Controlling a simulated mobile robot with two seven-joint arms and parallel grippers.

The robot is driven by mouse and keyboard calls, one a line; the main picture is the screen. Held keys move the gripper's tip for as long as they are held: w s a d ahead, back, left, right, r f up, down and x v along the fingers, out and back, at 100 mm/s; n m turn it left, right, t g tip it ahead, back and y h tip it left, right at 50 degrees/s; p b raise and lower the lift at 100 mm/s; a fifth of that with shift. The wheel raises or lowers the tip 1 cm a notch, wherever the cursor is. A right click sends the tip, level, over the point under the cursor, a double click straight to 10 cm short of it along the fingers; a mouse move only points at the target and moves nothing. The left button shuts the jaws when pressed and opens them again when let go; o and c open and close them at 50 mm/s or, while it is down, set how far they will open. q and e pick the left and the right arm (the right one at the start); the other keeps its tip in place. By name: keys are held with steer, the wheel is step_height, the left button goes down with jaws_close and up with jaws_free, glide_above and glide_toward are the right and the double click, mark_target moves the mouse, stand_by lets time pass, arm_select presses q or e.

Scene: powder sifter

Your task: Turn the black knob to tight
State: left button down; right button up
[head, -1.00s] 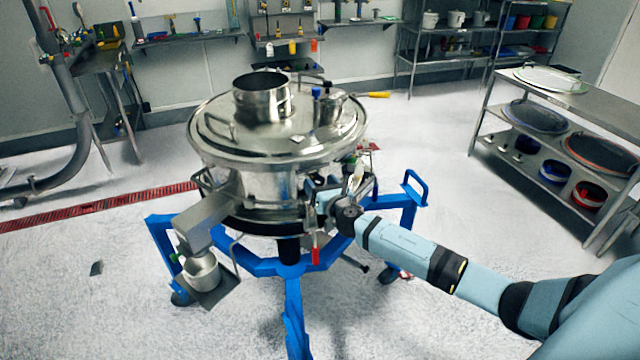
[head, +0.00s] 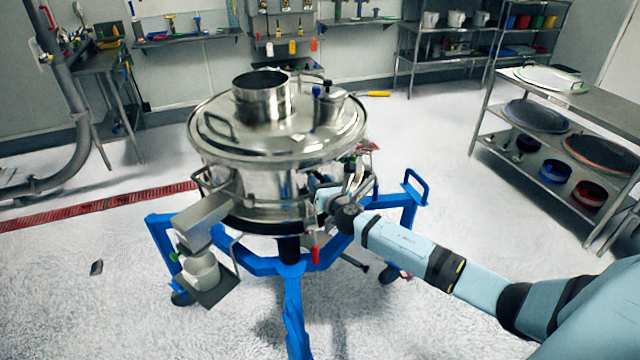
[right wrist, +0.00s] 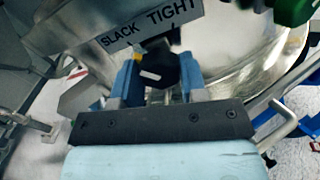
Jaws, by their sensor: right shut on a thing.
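The black knob (right wrist: 158,72) shows in the right wrist view, under a label (right wrist: 150,24) reading SLACK and TIGHT. A white mark on the knob lies toward its lower left part. My right gripper (right wrist: 160,80) has its blue fingers on either side of the knob and is shut on it. In the head view my right gripper (head: 325,192) is at the right side of the steel sifter (head: 275,180), and the knob is hidden there. My left gripper is not in view.
The sifter stands on a blue wheeled frame (head: 293,310). A red-handled lever (head: 315,254) hangs below my right gripper. Shelves (head: 560,145) stand at the right; open floor surrounds the frame.

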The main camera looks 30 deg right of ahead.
steer(key=m+b, duration=0.2)
steer(key=m, duration=1.5)
stand_by(0.3)
stand_by(0.4)
steer(key=o, duration=0.9)
steer(key=shift+s, duration=0.1)
